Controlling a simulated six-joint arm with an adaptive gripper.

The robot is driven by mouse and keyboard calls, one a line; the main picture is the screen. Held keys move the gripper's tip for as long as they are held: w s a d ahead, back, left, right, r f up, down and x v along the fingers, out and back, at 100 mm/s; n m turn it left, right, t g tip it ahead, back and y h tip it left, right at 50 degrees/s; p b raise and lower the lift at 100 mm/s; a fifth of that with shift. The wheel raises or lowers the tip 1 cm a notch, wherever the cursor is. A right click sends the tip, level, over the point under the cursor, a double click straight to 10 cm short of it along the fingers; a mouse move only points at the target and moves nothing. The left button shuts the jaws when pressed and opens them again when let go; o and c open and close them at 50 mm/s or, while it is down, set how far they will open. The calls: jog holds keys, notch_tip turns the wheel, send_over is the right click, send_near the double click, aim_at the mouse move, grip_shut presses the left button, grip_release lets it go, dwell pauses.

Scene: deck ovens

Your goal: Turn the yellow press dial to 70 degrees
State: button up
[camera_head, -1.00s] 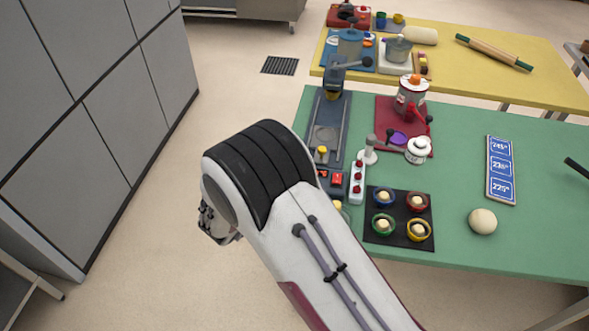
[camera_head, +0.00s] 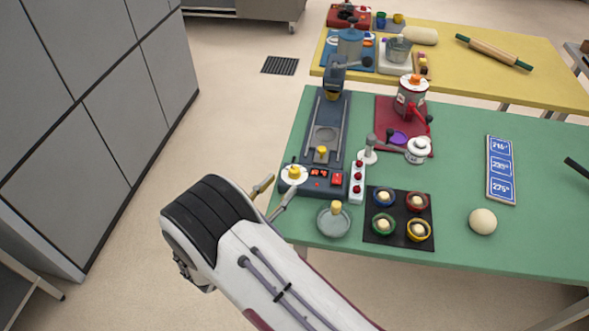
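The yellow press dial (camera_head: 294,173) is a small yellow knob on a round white disc. It sits at the front left corner of the blue-grey press (camera_head: 329,189), left of a red lit display (camera_head: 317,173) whose digits are too small to read surely. My gripper (camera_head: 281,184) is at the table's left edge, just left of and below the dial in the picture. Its two fingers are apart with nothing seen between them. The fingers look clear of the dial, though the height gap cannot be told. My arm hides part of the gripper's base.
A grey bowl (camera_head: 333,222) with a yellow knob stands in front of the press. A white strip with red buttons (camera_head: 357,182) and a black tray (camera_head: 373,238) of coloured cups lie to the right. Another yellow knob (camera_head: 322,152) is on the press slide.

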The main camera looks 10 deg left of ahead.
aim_at(292, 173)
jog(key=shift+w, duration=0.1)
jog(key=shift+x, duration=3.8)
grip_shut()
